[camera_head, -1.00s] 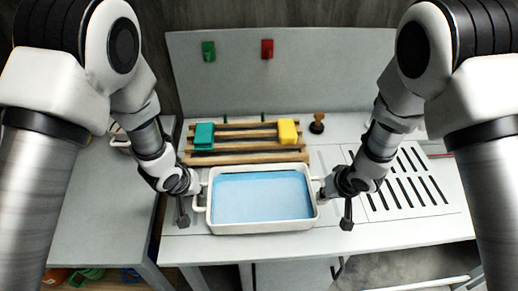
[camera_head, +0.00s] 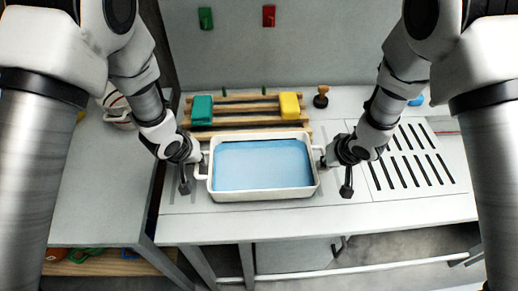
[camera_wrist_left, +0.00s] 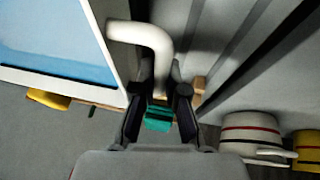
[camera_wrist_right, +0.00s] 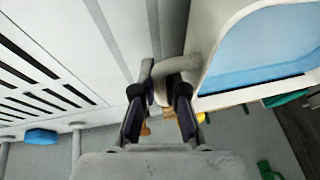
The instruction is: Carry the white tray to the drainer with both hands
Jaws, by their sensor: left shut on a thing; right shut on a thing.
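The white tray (camera_head: 227,194) with a light-blue inside is in the middle of the head view, level, in front of the wooden rack. My left gripper (camera_head: 196,163) is shut on the tray's left handle; the left wrist view shows the white handle (camera_wrist_left: 150,38) between the fingers. My right gripper (camera_head: 325,160) is shut on the right handle, seen in the right wrist view (camera_wrist_right: 172,68). The slotted drainer (camera_head: 437,190) lies to the right of the tray on the counter. I cannot tell whether the tray clears the counter.
A wooden slatted rack (camera_head: 246,122) behind the tray holds a teal block (camera_head: 202,109) and a yellow block (camera_head: 290,105). A brown stamp-like knob (camera_head: 321,97) stands right of it. Green (camera_head: 205,18) and red (camera_head: 268,15) pieces hang on the back panel. A lower side table is left.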

